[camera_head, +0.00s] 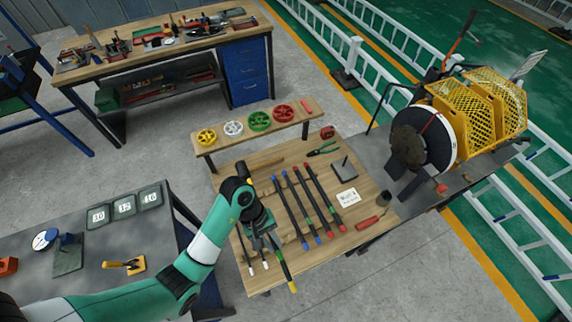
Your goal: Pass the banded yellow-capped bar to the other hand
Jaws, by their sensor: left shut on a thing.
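My left gripper (266,236) reaches over the wooden table from the left and is shut on the yellow-capped bar (286,270). The bar slants down and right out of the jaws, and its yellow end hangs near the table's front edge. I cannot tell whether the bar touches the tabletop. My right gripper is not in view.
Several dark bars with coloured ends, among them a red-ended bar (325,197), lie on the wooden table (232,273). White-ended bars (243,252) lie left of my gripper. A raised shelf with coloured wheels (260,121) stands behind.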

